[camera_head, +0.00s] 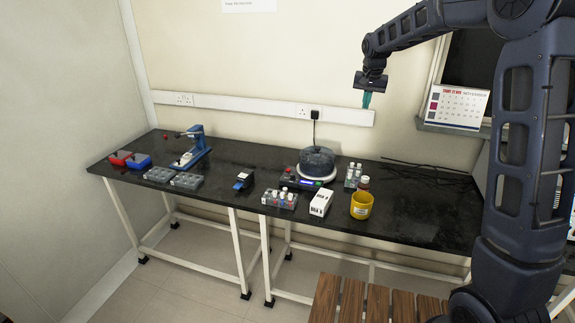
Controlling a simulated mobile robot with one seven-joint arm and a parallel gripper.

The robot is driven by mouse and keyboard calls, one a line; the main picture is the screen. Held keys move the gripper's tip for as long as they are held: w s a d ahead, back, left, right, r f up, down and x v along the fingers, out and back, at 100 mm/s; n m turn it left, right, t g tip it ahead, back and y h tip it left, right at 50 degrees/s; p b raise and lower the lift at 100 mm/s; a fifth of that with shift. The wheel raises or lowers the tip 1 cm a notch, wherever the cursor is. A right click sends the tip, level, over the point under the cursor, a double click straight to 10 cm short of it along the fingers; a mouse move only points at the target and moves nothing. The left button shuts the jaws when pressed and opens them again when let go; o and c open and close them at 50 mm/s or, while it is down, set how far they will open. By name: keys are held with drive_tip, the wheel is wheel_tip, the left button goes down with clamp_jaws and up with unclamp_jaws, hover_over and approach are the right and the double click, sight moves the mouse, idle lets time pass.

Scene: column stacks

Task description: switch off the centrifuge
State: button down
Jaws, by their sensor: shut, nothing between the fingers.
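The centrifuge (318,176) stands on the black bench at the wall, right of the middle of the view. It has a dark, see-through round lid, a pale rim and a front panel with a small lit display. My gripper (367,100) has teal fingertips, points down and is shut and empty. It hangs in the air well above the bench, up and to the right of the centrifuge in the view.
A tube rack (279,199) and a white box (321,203) stand in front of the centrifuge. A blue stand (195,150) and red and blue bins are at the left. The bench's right part is mostly clear.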

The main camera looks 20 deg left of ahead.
drive_tip(key=w+a+f, duration=0.2)
drive_tip(key=a+f, duration=0.9)
drive_tip(key=a, duration=0.5)
drive_tip(key=w+a+f, duration=0.2)
drive_tip(key=a+f, duration=0.9)
drive_tip(key=a, duration=0.5)
drive_tip(key=shift+w+g+h, duration=0.3)
drive_tip(key=shift+w, duration=0.1)
drive_tip(key=shift+f, duration=0.1)
hover_over(288, 170)
drive_tip(key=f, duration=1.2)
drive_tip(key=shift+w+a, duration=0.1)
drive_tip(key=shift+w, duration=0.1)
drive_tip(key=shift+s+f, duration=0.2)
drive_tip(key=shift+f, duration=0.55)
drive_tip(key=shift+s+f, duration=0.15)
drive_tip(key=shift+f, duration=0.05)
